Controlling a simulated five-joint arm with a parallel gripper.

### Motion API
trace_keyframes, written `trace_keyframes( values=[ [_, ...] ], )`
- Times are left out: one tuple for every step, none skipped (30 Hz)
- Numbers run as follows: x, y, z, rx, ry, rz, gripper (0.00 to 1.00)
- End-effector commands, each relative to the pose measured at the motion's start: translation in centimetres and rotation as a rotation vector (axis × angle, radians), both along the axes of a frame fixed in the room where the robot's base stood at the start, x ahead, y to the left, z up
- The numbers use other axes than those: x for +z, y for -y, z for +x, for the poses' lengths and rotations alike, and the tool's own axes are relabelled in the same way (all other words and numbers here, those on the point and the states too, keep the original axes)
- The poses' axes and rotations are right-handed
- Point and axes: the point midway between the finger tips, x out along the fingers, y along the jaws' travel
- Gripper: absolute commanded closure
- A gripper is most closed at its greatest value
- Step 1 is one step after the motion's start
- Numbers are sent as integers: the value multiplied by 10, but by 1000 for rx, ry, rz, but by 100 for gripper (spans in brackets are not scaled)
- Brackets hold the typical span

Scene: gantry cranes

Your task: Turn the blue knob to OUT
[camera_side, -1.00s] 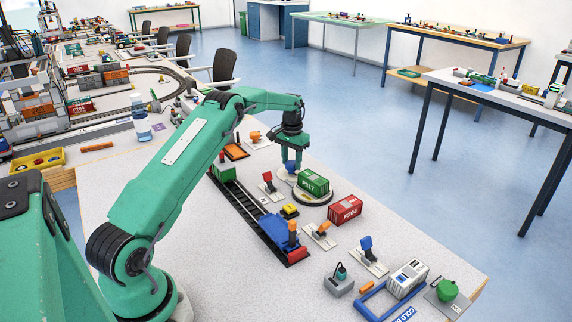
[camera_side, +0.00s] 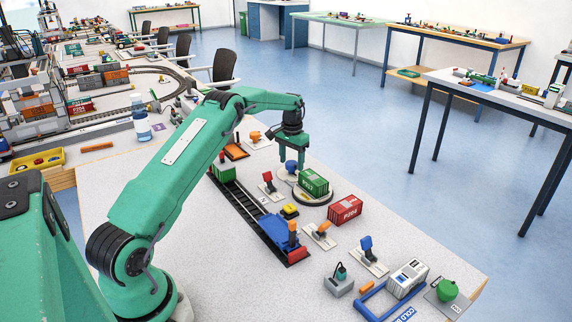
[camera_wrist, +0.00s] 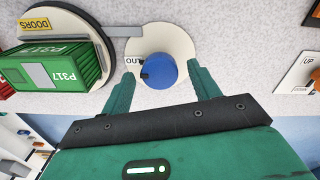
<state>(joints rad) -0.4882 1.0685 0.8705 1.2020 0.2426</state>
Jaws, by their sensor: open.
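The blue knob (camera_wrist: 158,69) sits on a round cream plate (camera_wrist: 176,38) in the wrist view. A dark mark on the knob lies on its left side, near a label whose letters OUT (camera_wrist: 133,60) appear upside down. My gripper (camera_wrist: 161,76) is open, with one green finger on each side of the knob and gaps showing between. In the side view the knob (camera_side: 291,167) shows below my gripper (camera_side: 291,154), which appears raised above it.
A green container (camera_wrist: 55,67) marked P317 stands on a dark-rimmed turntable beside the knob, joined to its plate by a grey bar (camera_wrist: 125,31). A red container (camera_side: 345,210), a rail track (camera_side: 243,202) and several small levers stand nearer the front.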

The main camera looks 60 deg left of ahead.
Motion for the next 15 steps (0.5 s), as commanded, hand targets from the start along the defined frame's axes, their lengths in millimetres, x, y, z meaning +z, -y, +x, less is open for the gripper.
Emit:
trace_keyframes(
  values=[
    [0,0,0,0,0,0,39],
    [0,0,0,0,0,0,39],
    [1,0,0,0,0,0,39],
    [1,0,0,0,0,0,39],
    [3,0,0,0,0,0,39],
    [5,0,0,1,1,0,39],
    [7,0,0,1,1,0,39],
    [9,0,0,1,2,0,39],
    [13,0,1,1,3,2,39],
    [16,0,1,1,3,2,39],
    [19,0,1,1,3,2,39],
    [24,0,1,0,3,2,39],
    [27,0,1,0,3,2,39],
    [31,0,1,0,3,2,39],
    [36,0,0,0,2,1,39]
  ],
)
